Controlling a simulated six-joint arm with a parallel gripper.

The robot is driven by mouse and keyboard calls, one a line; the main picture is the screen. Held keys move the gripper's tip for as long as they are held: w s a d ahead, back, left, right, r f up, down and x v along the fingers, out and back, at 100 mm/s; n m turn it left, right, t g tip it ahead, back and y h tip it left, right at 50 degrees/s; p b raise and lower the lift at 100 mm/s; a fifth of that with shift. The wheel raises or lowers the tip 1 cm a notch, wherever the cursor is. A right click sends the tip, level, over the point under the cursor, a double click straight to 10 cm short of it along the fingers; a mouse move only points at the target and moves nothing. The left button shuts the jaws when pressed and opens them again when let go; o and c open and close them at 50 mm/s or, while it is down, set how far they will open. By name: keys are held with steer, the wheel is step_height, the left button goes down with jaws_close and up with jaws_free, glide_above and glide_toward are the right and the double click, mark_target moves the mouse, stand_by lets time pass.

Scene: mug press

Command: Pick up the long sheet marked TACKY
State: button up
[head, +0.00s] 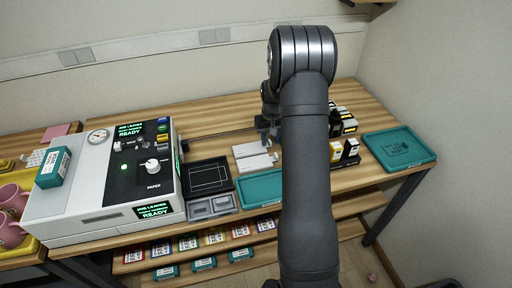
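No sheet with a readable TACKY mark shows in the head view. Two pale, flat pieces (253,157) lie on the table left of my arm, one in front of the other; I cannot read any marking on them or tell whether they are sheets. My gripper (268,134) is small and dark, just behind and above these pale pieces, partly hidden by my own arm. I cannot see its fingertips clearly, whether they are apart, or whether anything is between them.
A white press machine (90,208) with READY displays stands at left, a teal box on top. Right of it are a black tray (207,178) and a teal tray (257,189). Black, white and yellow boxes (344,152) and another teal tray (400,149) sit right of my arm.

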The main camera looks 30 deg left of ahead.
steer(key=shift+c, duration=0.2)
jaws_close()
